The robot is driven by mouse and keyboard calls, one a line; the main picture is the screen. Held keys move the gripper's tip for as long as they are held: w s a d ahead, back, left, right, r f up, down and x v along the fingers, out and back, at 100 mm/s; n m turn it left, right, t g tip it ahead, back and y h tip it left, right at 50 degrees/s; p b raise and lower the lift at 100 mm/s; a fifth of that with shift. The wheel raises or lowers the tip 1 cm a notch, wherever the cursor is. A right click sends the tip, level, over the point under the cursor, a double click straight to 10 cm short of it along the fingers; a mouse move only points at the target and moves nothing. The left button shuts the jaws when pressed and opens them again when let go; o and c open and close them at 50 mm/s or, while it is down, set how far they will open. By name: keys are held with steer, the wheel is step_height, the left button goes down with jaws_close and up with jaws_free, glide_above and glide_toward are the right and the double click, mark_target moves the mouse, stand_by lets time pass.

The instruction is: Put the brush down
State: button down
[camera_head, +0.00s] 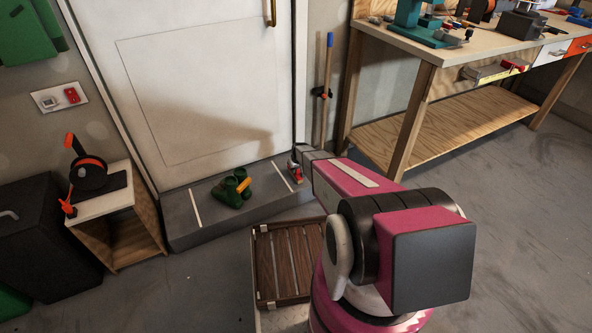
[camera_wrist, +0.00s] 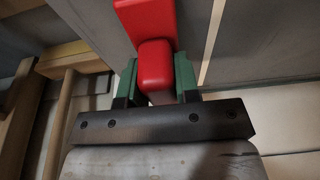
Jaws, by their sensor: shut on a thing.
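In the wrist view my gripper (camera_wrist: 156,82) has its two green-padded fingers shut on the brush (camera_wrist: 147,17), of which a red part shows, with a narrower red block between the fingers. Its bristles cannot be made out. In the head view the brush is a small red and grey shape (camera_head: 295,173) at the far end of my arm, near the right end of the grey step (camera_head: 225,213) in front of the door. Whether it touches the step cannot be told. My arm hides most of my gripper there.
Green objects (camera_head: 232,188) sit mid-step. A slatted wooden crate (camera_head: 284,262) lies on the floor before the step. A small wooden stand (camera_head: 130,231) is at left, a workbench (camera_head: 428,53) at right. A blue-tipped pole (camera_head: 327,85) leans on the wall close behind the brush.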

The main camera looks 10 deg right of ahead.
steer(key=shift+f, duration=0.1)
steer(key=c, duration=0.8)
jaws_free()
steer(key=shift+c, duration=0.2)
steer(key=s+a+v, duration=0.1)
steer(key=v, duration=1.2)
steer(key=s+r+m+g, duration=0.1)
steer(key=s+r, duration=1.1)
steer(key=s, duration=0.4)
steer(key=s+r+m+g, duration=0.1)
steer(key=s+r+m, duration=0.1)
steer(key=s+r, duration=1)
steer(key=s, duration=0.4)
steer(key=shift+s+r+m+g+h, duration=0.25)
steer(key=shift+s+m+g+h, duration=0.05)
steer(key=shift+h, duration=0.1)
steer(key=shift+a, duration=0.1)
